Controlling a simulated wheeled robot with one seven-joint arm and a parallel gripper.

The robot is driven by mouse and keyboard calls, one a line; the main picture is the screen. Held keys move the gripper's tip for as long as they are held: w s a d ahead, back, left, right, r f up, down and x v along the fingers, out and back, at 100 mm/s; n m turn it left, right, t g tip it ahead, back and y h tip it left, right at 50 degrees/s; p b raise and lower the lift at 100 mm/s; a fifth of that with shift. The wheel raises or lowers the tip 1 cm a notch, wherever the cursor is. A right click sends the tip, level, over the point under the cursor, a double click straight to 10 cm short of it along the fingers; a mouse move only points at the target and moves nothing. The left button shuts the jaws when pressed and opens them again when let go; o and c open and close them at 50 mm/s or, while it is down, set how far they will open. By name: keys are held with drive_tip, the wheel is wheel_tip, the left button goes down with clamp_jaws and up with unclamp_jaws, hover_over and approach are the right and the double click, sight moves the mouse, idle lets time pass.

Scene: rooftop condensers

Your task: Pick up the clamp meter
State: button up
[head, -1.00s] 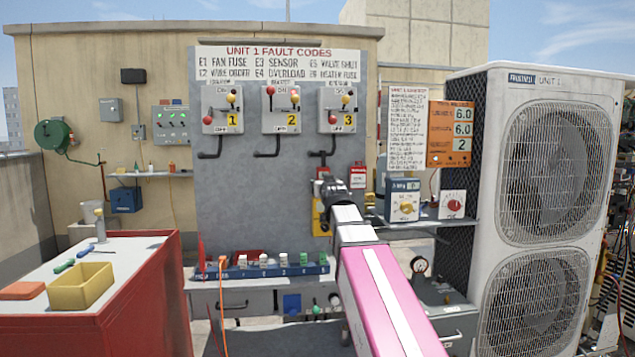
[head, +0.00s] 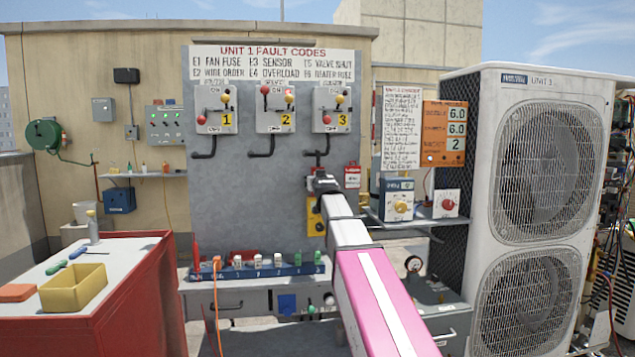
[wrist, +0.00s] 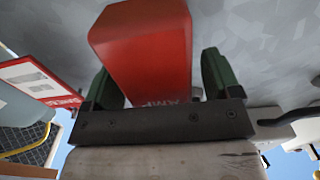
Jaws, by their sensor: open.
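The clamp meter appears to be the red block with partly visible letters "AM" (wrist: 145,45) in the wrist view. It stands between the two dark green fingers of my gripper (wrist: 160,80), which are apart with a gap at the right finger. Contact at the left finger cannot be told. In the head view my gripper (head: 322,183) is at the grey panel, below switch 3, and mostly hides the red thing. A yellow piece with a round dark dial (head: 315,218) shows just below; whether it belongs to the same meter is unclear.
A red-and-white box (head: 352,177) hangs close right of my gripper. A shelf (head: 400,222) with two dial boxes is farther right, beside the condenser (head: 545,200). A blue rack (head: 260,270) lies below; a red cabinet (head: 120,300) stands left.

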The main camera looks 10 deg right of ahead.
drive_tip(key=c, duration=1.2)
drive_tip(key=shift+r, duration=0.15)
drive_tip(key=shift+r, duration=1.5)
drive_tip(key=s, duration=1.8)
